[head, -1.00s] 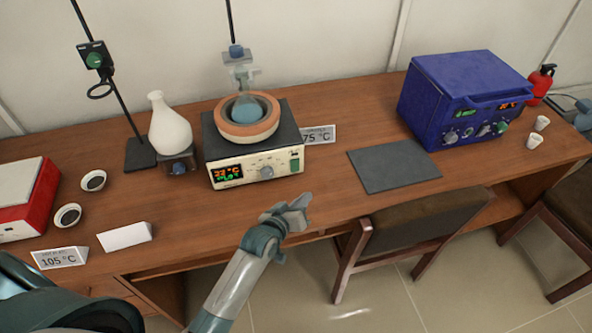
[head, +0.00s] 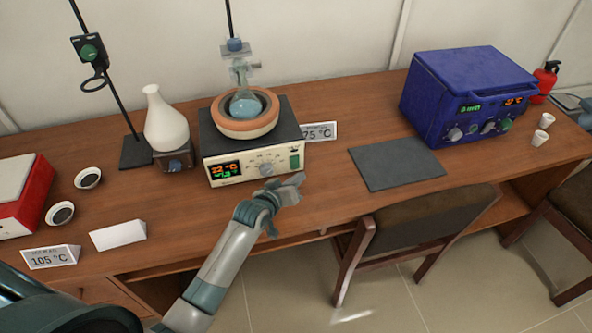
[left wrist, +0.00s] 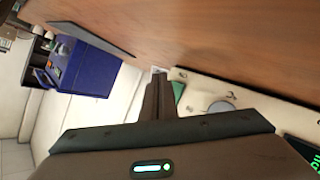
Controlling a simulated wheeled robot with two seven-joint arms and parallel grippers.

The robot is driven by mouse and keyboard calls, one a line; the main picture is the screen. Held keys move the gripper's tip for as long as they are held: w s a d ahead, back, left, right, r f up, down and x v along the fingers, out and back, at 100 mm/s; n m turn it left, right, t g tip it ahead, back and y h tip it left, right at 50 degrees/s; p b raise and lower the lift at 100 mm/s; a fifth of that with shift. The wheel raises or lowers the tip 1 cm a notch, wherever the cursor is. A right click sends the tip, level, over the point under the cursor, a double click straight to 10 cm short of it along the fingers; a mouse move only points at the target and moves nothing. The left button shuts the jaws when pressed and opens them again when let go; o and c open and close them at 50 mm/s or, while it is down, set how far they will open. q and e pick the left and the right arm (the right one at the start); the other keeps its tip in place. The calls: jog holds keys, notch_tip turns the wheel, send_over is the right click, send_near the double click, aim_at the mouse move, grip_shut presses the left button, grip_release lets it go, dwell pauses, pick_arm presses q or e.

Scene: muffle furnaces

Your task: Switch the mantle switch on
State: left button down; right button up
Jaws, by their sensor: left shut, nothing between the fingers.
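The heating mantle is a cream and dark box (head: 232,172) with a terracotta-rimmed bowl (head: 246,128) holding a round flask (head: 245,104). Its front has a lit display (head: 225,170), a grey knob (head: 266,170) and a green switch (head: 295,161) at the right end. I cannot tell the switch's position. My left gripper (head: 296,181) is shut and empty, just in front of and below the switch. In the left wrist view, the shut fingers (left wrist: 158,80) point at the panel and partly cover the green switch (left wrist: 179,92); contact cannot be told. My right gripper is not in view.
A blue furnace (head: 470,95) stands at the right behind a dark mat (head: 395,165). A white flask (head: 166,122) and a stand (head: 108,85) are left of the mantle. A chair (head: 415,225) is at the front edge.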

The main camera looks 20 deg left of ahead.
aim_at(295, 162)
pick_arm(q)
jog(key=shift+w+a, duration=0.35)
jog(key=shift+w, duration=0.15)
dwell(1.3)
jog(key=shift+w+a, duration=0.1)
jog(key=shift+w, duration=0.1)
dwell(0.4)
jog(key=shift+w+a+f, duration=0.1)
jog(key=shift+w+a, duration=0.05)
jog(key=shift+w+a, duration=0.2)
jog(key=shift+w, duration=0.1)
dwell(0.8)
jog(key=shift+s+d, duration=0.1)
jog(key=shift+s, duration=0.05)
